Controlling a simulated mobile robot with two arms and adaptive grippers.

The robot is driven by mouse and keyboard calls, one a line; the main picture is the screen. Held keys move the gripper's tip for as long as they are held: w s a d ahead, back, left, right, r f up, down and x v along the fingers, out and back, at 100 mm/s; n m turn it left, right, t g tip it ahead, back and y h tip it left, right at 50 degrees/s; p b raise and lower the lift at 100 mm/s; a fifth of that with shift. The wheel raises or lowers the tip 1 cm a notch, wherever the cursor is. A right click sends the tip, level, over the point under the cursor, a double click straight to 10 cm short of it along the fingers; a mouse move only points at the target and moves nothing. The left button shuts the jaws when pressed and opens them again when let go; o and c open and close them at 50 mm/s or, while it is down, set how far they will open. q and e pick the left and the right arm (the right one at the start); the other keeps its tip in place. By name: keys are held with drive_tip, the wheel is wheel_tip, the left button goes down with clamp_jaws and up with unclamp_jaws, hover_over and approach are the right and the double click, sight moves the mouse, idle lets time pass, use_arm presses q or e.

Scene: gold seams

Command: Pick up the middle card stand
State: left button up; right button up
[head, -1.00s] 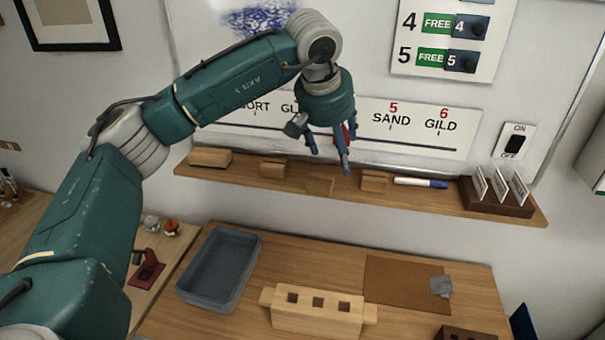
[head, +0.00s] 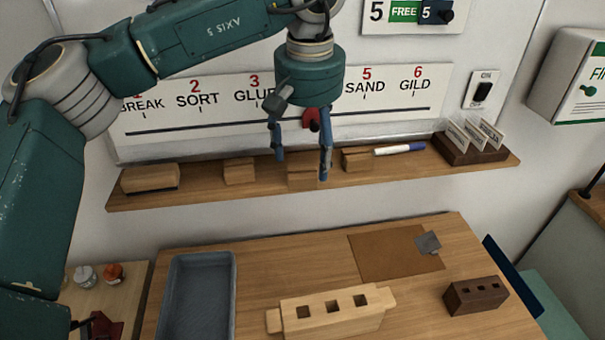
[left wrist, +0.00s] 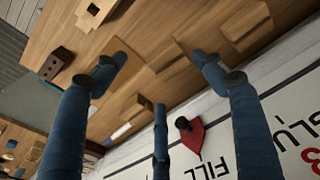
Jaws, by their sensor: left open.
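Three small wooden card stands sit in a row on the wall shelf: a left one (head: 240,171), the middle card stand (head: 302,178) and a right one (head: 357,160). My left gripper (head: 300,165) points down, open and empty, with its blue fingers around the middle stand's place in the head view. One finger partly overlaps that stand. In the left wrist view the middle stand (left wrist: 168,58) shows between the spread fingers (left wrist: 160,85), apart from them. Another stand (left wrist: 135,107) lies below it and a block (left wrist: 247,22) to the upper right. My right gripper is not in view.
The shelf (head: 210,191) also holds an eraser-like block (head: 150,178), a marker (head: 400,150) and a dark card rack (head: 470,151). A whiteboard strip with a red marker (head: 312,119) is close behind the gripper. Below are a grey tray (head: 230,300) and wooden blocks.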

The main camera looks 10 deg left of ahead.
sight(302, 171)
use_arm(q)
drive_tip(key=shift+w+a+f, duration=0.1)
drive_tip(key=shift+a+f, duration=0.15)
drive_tip(key=shift+f, duration=0.15)
drive_tip(key=shift+a+f, duration=0.25)
drive_tip(key=f+p, duration=0.3)
drive_tip(key=f, duration=0.1)
drive_tip(key=shift+w+a+f, duration=0.1)
drive_tip(key=shift+w+a, duration=0.1)
drive_tip(key=shift+w, duration=0.2)
drive_tip(key=shift+f, duration=0.25)
drive_tip(key=shift+w+f, duration=0.1)
drive_tip(key=c, duration=1.3)
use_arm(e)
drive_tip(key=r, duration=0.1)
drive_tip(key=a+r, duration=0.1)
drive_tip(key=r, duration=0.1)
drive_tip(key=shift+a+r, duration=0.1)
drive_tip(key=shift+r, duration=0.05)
